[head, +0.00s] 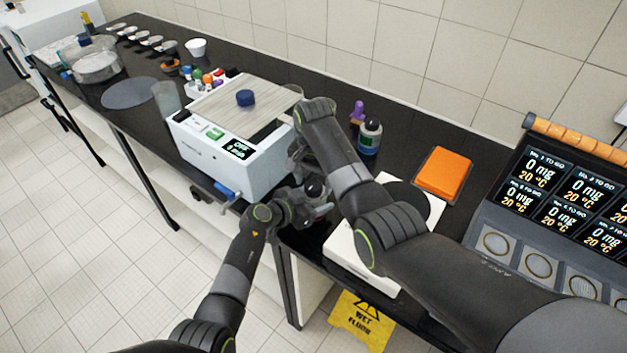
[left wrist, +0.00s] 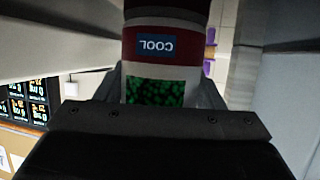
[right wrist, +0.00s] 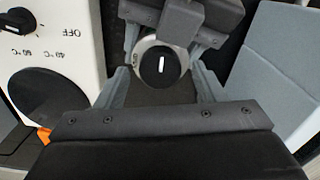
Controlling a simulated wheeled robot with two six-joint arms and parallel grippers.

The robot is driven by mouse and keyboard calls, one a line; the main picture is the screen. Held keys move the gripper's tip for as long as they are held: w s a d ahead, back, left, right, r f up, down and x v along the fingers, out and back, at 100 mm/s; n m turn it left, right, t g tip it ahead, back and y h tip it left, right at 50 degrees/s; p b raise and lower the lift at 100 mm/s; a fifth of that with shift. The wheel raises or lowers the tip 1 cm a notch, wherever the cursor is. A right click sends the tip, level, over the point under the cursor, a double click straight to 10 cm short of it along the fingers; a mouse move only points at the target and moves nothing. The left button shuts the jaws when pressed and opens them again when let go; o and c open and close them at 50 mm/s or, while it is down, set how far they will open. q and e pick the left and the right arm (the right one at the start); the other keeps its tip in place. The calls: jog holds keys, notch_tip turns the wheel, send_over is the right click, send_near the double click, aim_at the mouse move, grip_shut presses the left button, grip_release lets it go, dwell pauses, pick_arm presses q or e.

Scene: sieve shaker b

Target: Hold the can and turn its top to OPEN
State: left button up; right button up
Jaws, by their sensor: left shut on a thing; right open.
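The can (left wrist: 160,48) is held in my left gripper. My left gripper (head: 318,208) is shut on the can's body in front of the counter edge. My right gripper (right wrist: 164,75) is open, pointing down over the can, with its fingers on either side of the top. Whether they touch it is unclear.
A white shaker box (head: 225,165) with a blue handle stands behind and left of my grippers. A white hotplate (head: 345,250) is to the right. A yellow wet-floor sign (head: 362,318) stands below.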

jog(key=shift+f, duration=0.25)
jog(key=c, duration=1)
jog(key=shift+n, duration=2.3)
jog(key=o, duration=1)
jog(key=shift+r, duration=0.1)
